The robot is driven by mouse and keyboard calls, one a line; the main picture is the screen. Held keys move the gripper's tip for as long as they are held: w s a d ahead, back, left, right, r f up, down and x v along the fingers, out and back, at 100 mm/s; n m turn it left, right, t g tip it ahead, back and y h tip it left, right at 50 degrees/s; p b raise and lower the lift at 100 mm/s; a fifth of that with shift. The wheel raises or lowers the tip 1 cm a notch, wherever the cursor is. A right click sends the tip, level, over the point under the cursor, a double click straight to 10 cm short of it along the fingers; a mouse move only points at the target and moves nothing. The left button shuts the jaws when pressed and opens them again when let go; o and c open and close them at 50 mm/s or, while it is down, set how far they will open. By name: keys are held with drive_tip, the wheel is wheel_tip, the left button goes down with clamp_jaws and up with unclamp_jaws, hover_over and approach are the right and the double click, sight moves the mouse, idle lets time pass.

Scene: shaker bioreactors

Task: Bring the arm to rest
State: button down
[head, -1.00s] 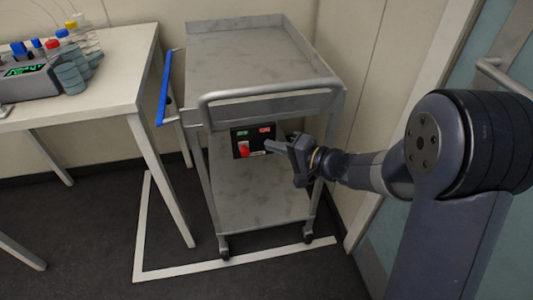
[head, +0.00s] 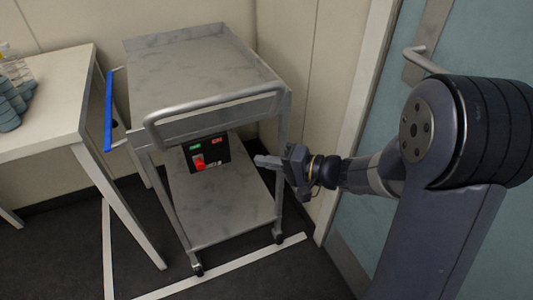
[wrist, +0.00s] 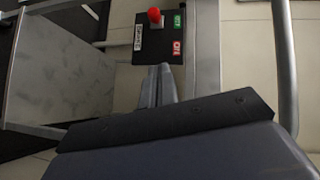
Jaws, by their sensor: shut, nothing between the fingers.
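My gripper (head: 268,161) is at the right side of the head view, in front of the steel cart. Its fingers are together and empty, pointing left. In the wrist view the closed fingers (wrist: 159,86) point up toward a black control panel (wrist: 160,37). The panel (head: 207,153) also shows in the head view, beneath the cart's top tray, with a red knob (head: 199,162) and green and red labels. The fingertips are near the panel and appear apart from it. My arm stretches out from the right.
The steel cart (head: 205,77) has a front handle bar (head: 215,105) and a lower shelf (head: 220,205). A white table (head: 45,100) with a blue-edged side bar (head: 108,110) nearby stands at left. A door (head: 462,55) with a handle (head: 425,60) is at right. White floor tape (head: 245,266) borders the cart.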

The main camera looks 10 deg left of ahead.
drive_tip(key=p+x, duration=0.2)
drive_tip(key=x, duration=0.8)
drive_tip(key=shift+d+f+p, duration=0.15)
drive_tip(key=shift+f+p, duration=0.05)
drive_tip(key=shift+p, duration=1)
drive_tip(key=shift+w+d+p, duration=0.1)
drive_tip(key=shift+p, duration=0.25)
drive_tip(key=shift+w+d+f+p, duration=0.2)
drive_tip(key=shift+w+d+p, duration=0.2)
drive_tip(key=shift+d, duration=0.2)
drive_tip(key=shift+s, duration=0.1)
